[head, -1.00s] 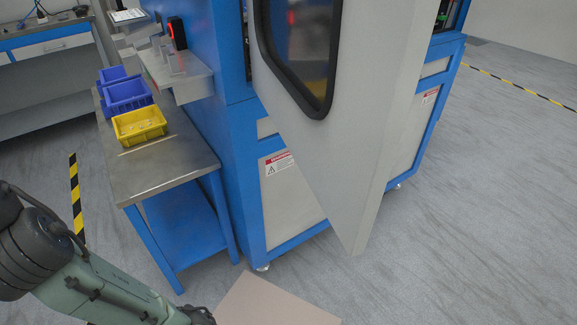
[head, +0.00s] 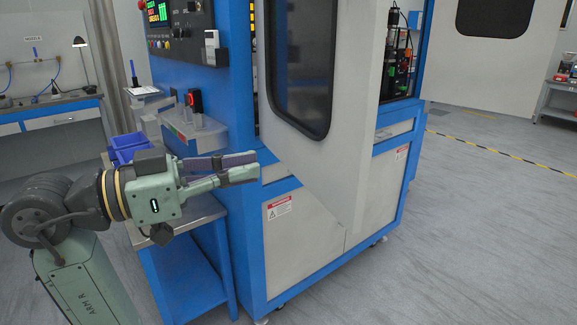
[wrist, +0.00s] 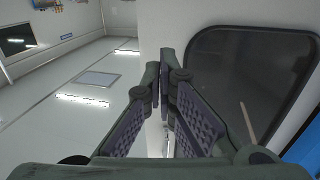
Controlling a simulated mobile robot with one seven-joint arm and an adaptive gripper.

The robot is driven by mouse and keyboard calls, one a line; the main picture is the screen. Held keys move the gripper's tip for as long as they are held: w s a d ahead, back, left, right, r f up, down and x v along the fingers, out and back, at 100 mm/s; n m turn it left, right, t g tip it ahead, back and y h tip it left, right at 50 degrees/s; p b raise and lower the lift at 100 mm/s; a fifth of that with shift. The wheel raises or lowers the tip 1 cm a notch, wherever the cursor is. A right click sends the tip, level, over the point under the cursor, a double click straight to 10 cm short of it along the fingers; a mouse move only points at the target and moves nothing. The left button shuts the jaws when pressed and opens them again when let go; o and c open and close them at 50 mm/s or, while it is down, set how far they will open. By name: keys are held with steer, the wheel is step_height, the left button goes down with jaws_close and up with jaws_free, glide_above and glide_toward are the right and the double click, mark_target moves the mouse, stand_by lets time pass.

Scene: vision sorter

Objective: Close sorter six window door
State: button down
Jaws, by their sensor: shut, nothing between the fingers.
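The sorter's window door (head: 350,150) is a light grey panel with a dark, rounded window (head: 301,75). It stands swung open, out from the blue sorter frame (head: 239,240). My gripper (head: 256,165) is at the left of the door, fingers pointing right toward its lower part, below the window. I cannot tell whether the fingertips touch the door. In the wrist view my gripper (wrist: 163,65) has its fingers together with nothing between them. The door's window (wrist: 250,75) fills the right of that view, with the pale door panel (wrist: 180,30) behind the fingertips.
A side table (head: 205,208) with blue bins (head: 128,148) stands left of the sorter, under my arm. A control panel (head: 180,25) and a red-and-black switch (head: 195,100) are on the sorter's left. The floor (head: 470,230) to the right is clear.

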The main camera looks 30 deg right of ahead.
mark_target(345, 151)
steer(key=d+p, duration=0.1)
steer(key=d, duration=0.3)
steer(key=s+d+p, duration=0.1)
steer(key=d, duration=0.3)
steer(key=s+d+p, duration=0.1)
steer(key=d+p, duration=0.1)
steer(key=d, duration=0.3)
steer(key=shift+s+d, duration=0.1)
steer(key=shift+d, duration=0.35)
steer(key=shift+d+f, duration=0.1)
